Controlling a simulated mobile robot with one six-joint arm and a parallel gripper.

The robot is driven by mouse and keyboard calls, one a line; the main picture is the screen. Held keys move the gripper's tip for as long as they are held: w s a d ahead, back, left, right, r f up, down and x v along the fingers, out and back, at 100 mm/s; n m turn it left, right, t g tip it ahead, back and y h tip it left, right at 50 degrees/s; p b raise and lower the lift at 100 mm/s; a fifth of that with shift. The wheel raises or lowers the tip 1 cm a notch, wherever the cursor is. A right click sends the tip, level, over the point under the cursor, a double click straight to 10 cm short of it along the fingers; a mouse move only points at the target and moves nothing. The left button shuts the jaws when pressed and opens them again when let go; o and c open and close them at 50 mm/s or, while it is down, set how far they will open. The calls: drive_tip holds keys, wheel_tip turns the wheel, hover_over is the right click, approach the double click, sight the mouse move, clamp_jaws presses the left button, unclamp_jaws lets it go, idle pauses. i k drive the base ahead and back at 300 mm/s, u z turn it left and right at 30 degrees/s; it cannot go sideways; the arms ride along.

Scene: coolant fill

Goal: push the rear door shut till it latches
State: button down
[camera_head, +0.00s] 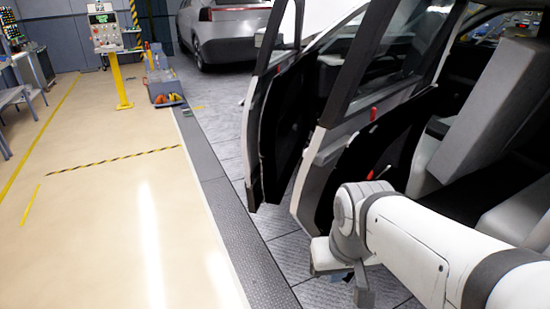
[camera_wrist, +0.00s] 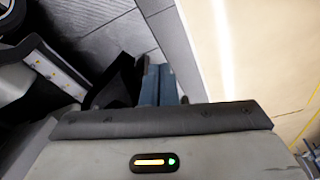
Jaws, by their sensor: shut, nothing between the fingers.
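The rear door (camera_head: 318,172) stands open in the head view, swung out from the grey car, with its inner side and dark window frame showing. A red handle-like part is on its inner side. My gripper (camera_head: 358,290) is low at the bottom of the view, in front of the door's lower part, and partly hidden by my own wrist. In the wrist view my gripper (camera_wrist: 158,72) shows two blue-grey fingers close together, with nothing between them. A dark part lies just left of them; I cannot tell whether they touch it. The latch is not visible.
The front door (camera_head: 270,130) also stands open beyond the rear door. A grey seat (camera_head: 490,105) shows inside the car. A dark tread-plate strip (camera_head: 225,215) borders the clear beige floor (camera_head: 110,220). A yellow control stand (camera_head: 120,85) and another car (camera_head: 225,35) are farther back.

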sight(380, 135)
drive_tip(key=i, duration=0.95)
drive_tip(key=u, duration=0.05)
